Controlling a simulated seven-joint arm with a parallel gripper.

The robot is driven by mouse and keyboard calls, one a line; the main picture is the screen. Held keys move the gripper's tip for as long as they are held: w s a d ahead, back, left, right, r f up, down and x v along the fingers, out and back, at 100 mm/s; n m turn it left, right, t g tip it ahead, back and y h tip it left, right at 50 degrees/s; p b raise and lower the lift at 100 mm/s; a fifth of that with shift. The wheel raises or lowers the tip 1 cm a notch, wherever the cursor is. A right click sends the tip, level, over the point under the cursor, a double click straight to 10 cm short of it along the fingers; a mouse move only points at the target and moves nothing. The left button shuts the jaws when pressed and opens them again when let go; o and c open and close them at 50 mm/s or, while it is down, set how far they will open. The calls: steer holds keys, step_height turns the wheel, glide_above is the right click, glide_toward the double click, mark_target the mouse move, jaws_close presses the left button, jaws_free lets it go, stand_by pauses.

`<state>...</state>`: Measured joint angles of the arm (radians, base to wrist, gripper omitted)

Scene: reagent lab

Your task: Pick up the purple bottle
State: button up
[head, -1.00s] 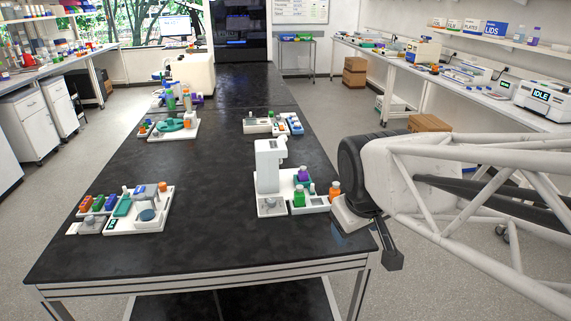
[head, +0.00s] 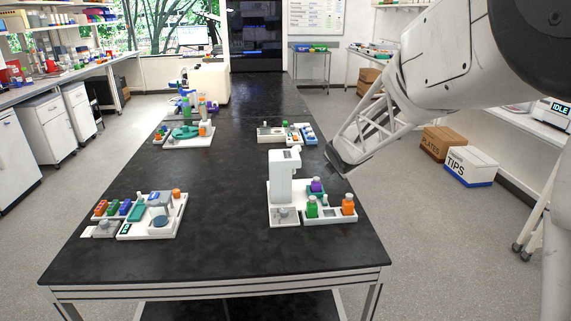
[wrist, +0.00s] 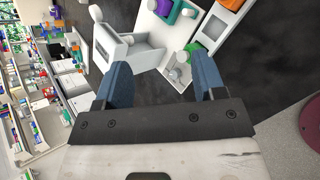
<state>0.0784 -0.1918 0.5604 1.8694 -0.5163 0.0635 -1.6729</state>
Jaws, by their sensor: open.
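The purple bottle (head: 316,185) stands upright on a white tray, beside the white bench device (head: 282,178) and behind a green bottle (head: 312,207). In the wrist view a purple patch (wrist: 163,7), likely this bottle, is cut by the top edge. My gripper (head: 345,162) is above the table's right side, up and to the right of the bottle in the head view; its fingers are hard to make out there. In the wrist view my gripper (wrist: 163,65) has its two blue fingers wide apart, with nothing held between them.
An orange bottle (head: 348,205) stands to the right of the green one on the tray (head: 334,216). Another equipment set (head: 150,230) is at the table's left, with more trays farther back. The black tabletop (head: 235,220) between is clear.

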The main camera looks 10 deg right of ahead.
steer(key=w+f+n+t+y, duration=0.1)
steer(key=w+f+n, duration=0.5)
steer(key=w, duration=0.2)
steer(key=n+t+y, duration=0.1)
steer(key=n+y, duration=0.2)
steer(key=n, duration=0.5)
glide_above(316, 187)
steer(key=s+d, duration=0.1)
steer(key=s, duration=0.2)
step_height(316, 187, down, 8)
steer(key=shift+d+f, duration=0.15)
steer(key=shift+f, duration=0.05)
steer(key=shift+x, duration=1.2)
steer(key=shift+x, duration=2.6)
steer(key=shift+d, duration=0.15)
steer(key=shift+c, duration=0.2)
